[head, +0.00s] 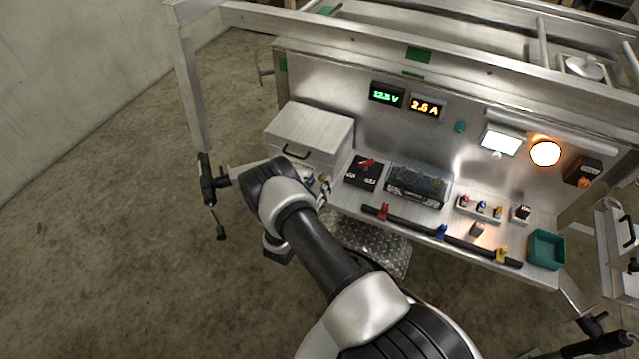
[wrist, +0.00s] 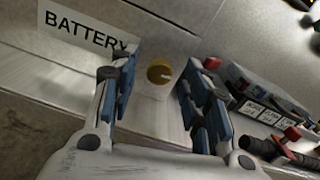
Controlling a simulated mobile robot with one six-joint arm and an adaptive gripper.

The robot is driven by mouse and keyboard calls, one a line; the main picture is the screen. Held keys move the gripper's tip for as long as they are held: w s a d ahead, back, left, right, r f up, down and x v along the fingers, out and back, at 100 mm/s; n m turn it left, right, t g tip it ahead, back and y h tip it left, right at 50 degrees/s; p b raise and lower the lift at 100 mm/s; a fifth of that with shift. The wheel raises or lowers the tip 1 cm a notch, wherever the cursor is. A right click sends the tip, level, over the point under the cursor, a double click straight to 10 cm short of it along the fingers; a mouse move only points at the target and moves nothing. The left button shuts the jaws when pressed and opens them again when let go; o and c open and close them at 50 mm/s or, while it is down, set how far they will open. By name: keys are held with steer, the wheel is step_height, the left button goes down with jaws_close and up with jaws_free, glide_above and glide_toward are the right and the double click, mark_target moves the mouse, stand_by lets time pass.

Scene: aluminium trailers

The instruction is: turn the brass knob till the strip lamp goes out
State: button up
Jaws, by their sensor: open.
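The brass knob (wrist: 159,73) shows in the wrist view on a pale metal surface, right of a label reading BATTERY. My gripper (wrist: 160,88) is open, with one finger on each side of the knob in the picture. I cannot tell whether either finger touches it. In the head view my gripper (head: 322,186) is at the left end of the bench, and the knob is hidden by my arm. A rectangular lamp (head: 501,141) on the back panel glows white; I cannot tell for sure that it is the strip lamp.
A metal box (head: 308,132) with a black handle stands behind my gripper. A black box with a red switch (head: 366,164) and a fuse block (head: 420,183) sit to its right. A teal bin (head: 546,250) stands at the right end.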

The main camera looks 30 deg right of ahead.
steer(key=shift+w+d, duration=0.45)
steer(key=shift+d, duration=0.1)
steer(key=shift+c, duration=0.4)
